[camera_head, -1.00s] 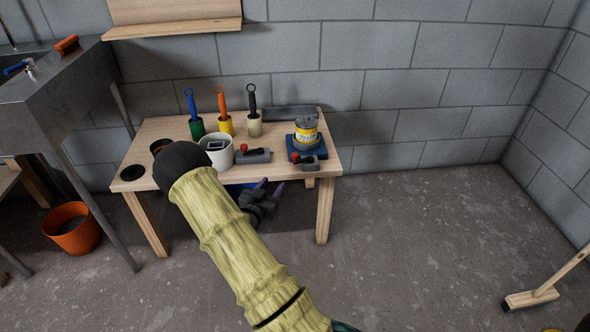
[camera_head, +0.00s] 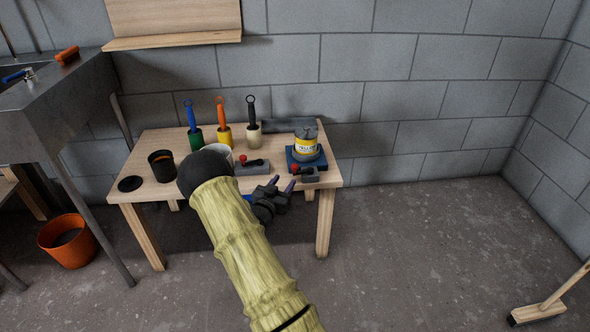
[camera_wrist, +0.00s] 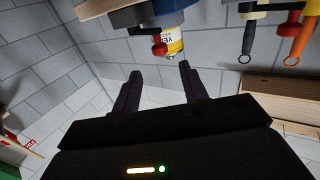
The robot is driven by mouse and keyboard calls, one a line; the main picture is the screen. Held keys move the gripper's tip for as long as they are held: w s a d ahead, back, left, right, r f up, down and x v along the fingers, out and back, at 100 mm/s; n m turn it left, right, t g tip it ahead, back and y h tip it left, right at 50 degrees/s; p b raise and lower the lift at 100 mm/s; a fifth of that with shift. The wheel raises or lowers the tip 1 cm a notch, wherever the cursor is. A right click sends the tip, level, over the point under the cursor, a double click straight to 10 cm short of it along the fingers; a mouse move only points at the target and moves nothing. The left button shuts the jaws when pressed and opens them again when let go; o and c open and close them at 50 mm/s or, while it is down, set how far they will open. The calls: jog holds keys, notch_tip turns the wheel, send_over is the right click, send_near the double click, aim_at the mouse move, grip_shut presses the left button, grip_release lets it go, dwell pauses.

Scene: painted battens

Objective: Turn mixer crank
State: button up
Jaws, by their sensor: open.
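A yellow-labelled can (camera_head: 306,148) with a grey top sits on a blue base (camera_head: 292,160) at the right end of the table. A small crank with a red knob (camera_head: 296,170) is at the front of that base. In the wrist view the can (camera_wrist: 174,42) appears upside down, with the red knob (camera_wrist: 160,49) beside it. My gripper (camera_head: 283,182) is open and empty, in front of the table's front edge, below and left of the crank. In the wrist view its fingers (camera_wrist: 160,70) are spread, apart from the knob.
A grey block with another red knob (camera_head: 243,160) lies left of the base. Green, yellow and cream pots with handled tools (camera_head: 224,135) stand behind. A black cup (camera_head: 161,166) and a white container (camera_head: 220,150), partly behind my arm, are at left.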

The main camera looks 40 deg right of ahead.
aim_at(293, 168)
jog(key=b+x, duration=0.2)
jog(key=x, duration=0.8)
jog(key=shift+s, duration=0.1)
grip_shut()
